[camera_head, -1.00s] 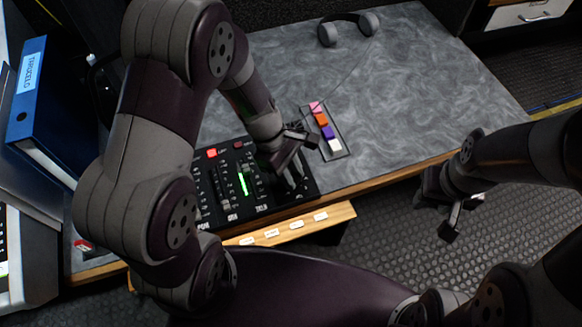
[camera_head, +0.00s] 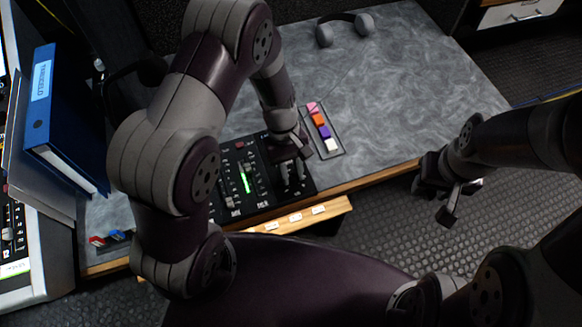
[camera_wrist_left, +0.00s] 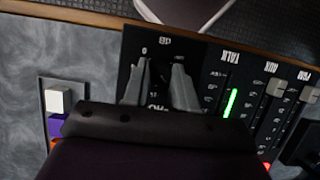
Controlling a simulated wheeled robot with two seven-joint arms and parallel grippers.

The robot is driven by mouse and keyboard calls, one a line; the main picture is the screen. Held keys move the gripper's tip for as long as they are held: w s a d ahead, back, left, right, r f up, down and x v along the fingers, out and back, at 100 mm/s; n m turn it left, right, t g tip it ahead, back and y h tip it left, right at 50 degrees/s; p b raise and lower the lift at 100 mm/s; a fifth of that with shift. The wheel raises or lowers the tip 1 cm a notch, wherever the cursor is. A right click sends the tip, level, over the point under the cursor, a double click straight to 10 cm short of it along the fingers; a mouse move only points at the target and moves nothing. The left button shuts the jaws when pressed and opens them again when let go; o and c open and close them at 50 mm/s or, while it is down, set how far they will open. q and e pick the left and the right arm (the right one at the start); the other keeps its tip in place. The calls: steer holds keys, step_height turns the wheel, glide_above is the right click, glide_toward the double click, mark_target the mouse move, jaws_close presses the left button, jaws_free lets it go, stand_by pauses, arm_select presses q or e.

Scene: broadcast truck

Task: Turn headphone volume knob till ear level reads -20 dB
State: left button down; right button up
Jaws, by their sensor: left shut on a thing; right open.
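The black audio mixer (camera_head: 262,186) sits at the desk's front edge. Its green level meter (camera_head: 247,180) is lit, and it also shows in the left wrist view (camera_wrist_left: 230,103) by the TALK label. Its exact reading cannot be made out. My left gripper (camera_head: 288,168) points down at the mixer's right end. In the left wrist view its fingers (camera_wrist_left: 159,88) straddle a dark knob, with a 0 and other scale marks around it. The knob is mostly hidden by the gripper. My right gripper (camera_head: 450,196) is open and empty, off the desk's front edge.
Coloured buttons (camera_head: 323,131) lie just right of the mixer. Headphones (camera_head: 345,28) rest at the back of the desk. A blue binder (camera_head: 54,110) stands at the left. Faders (camera_wrist_left: 275,88) lie close beside the meter. The desk's right side is clear.

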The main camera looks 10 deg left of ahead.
stand_by(0.5)
arm_select(q)
steer(key=c, duration=0.9)
jaws_free()
steer(key=shift+c, duration=0.2)
steer(key=p+v, duration=0.2)
steer(key=v, duration=1)
steer(key=shift+r+p, duration=0.35)
steer(key=shift+r, duration=0.05)
steer(key=shift+w, duration=0.1)
